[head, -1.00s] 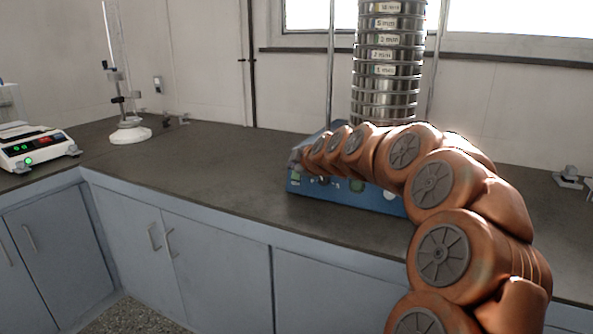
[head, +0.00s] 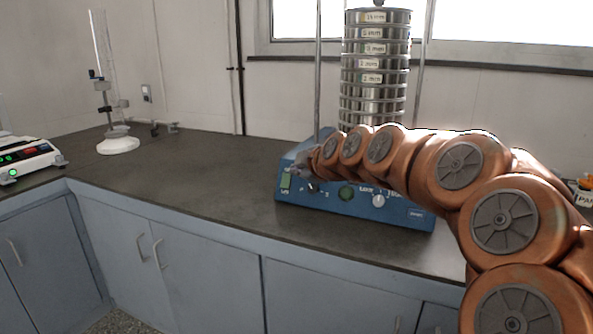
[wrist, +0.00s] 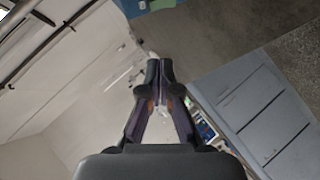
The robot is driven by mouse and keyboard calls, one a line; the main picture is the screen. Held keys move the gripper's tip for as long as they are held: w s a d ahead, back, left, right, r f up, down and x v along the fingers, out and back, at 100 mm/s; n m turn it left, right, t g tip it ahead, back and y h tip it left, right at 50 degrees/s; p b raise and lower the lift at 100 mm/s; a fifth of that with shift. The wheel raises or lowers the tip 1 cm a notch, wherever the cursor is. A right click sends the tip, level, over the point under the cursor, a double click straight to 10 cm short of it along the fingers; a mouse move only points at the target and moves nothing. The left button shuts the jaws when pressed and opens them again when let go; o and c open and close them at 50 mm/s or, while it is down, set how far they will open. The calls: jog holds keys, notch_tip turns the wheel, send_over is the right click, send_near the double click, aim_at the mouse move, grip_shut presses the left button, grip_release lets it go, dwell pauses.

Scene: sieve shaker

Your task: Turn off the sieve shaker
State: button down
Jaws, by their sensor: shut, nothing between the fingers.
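The sieve shaker has a blue base (head: 330,206) on the bench, with a stack of metal sieves (head: 375,75) above it. Its front panel shows a green switch (head: 286,181) at the left, a round green button (head: 346,193) and a pale knob (head: 379,200). My gripper (head: 300,170) is at the left end of the base, close to the green switch; contact cannot be told. Part of the blue base (wrist: 160,4) shows at the top of the wrist view. There my gripper (wrist: 160,68) is shut and empty. My arm hides the upper middle of the base.
A balance (head: 28,158) with a green light stands on the bench at far left. A stand with a white base and glass tube (head: 118,145) is at the back left. The bench top (head: 190,185) left of the shaker is clear.

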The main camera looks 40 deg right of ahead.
jog(key=shift+a, duration=0.1)
jog(key=s+a+f+m+g+y, duration=0.2)
jog(key=s+a+f+g, duration=0.4)
jog(key=a, duration=0.5)
jog(key=s+a+f+m+g+y, duration=0.15)
jog(key=s+a+f, duration=0.25)
jog(key=a+f, duration=0.6)
jog(key=s+a+f+m+g, duration=0.2)
jog(key=s, duration=0.6)
jog(key=s+a+f+m+g+h, duration=0.1)
jog(key=s+a+f+m+g, duration=0.1)
jog(key=s, duration=0.6)
jog(key=s+a+f+m+g, duration=0.2)
jog(key=s+f+m+g, duration=0.1)
jog(key=s, duration=0.5)
jog(key=shift+s+a+f+g, duration=0.2)
jog(key=shift+s+f+g, duration=0.2)
jog(key=shift+f+g, duration=0.05)
jog(key=shift+h, duration=0.25)
